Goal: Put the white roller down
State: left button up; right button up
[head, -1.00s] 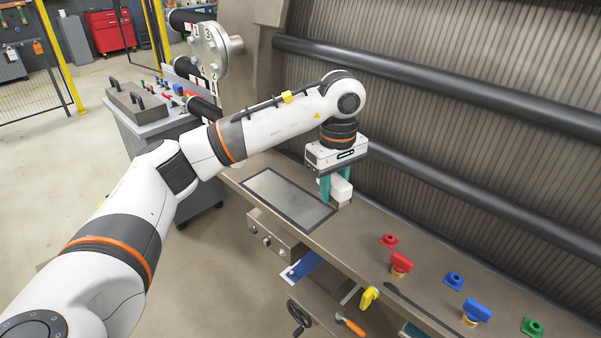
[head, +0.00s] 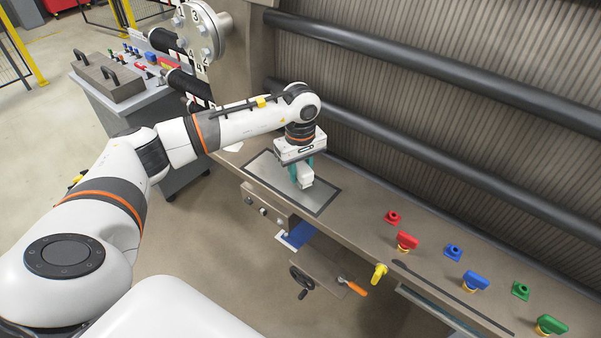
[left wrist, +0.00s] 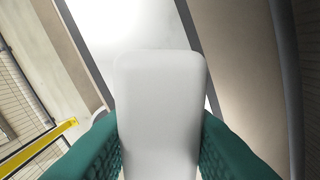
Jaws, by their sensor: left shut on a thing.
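My left gripper (head: 301,170), with teal fingers, is shut on the white roller (head: 306,180). It holds the roller over the silver plate with a dark border (head: 318,199) on the bench top. I cannot tell whether the roller touches the plate. In the left wrist view the white roller (left wrist: 158,115) fills the middle between the teal fingers, with the bright plate (left wrist: 145,25) behind it. My right gripper is in no view.
Red (head: 407,241), blue (head: 475,281) and green (head: 550,325) handles stand along the bench to the right. Dark horizontal bars (head: 440,72) run along the ribbed wall behind. A grey cart (head: 125,110) stands at left. An orange-handled tool (head: 356,288) lies below the bench edge.

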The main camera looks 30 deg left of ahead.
aim_at(301, 164)
pick_arm(q)
jog(key=shift+d+f, duration=0.1)
jog(key=shift+f, duration=1.15)
jog(key=o, duration=0.9)
jog(key=shift+r, duration=0.1)
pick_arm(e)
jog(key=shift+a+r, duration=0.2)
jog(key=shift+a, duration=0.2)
pick_arm(q)
jog(key=shift+r+p, duration=0.25)
jog(key=shift+p, duration=0.05)
notch_tip(301, 164, up, 10)
jog(key=b, duration=0.4)
jog(key=shift+r, duration=0.9)
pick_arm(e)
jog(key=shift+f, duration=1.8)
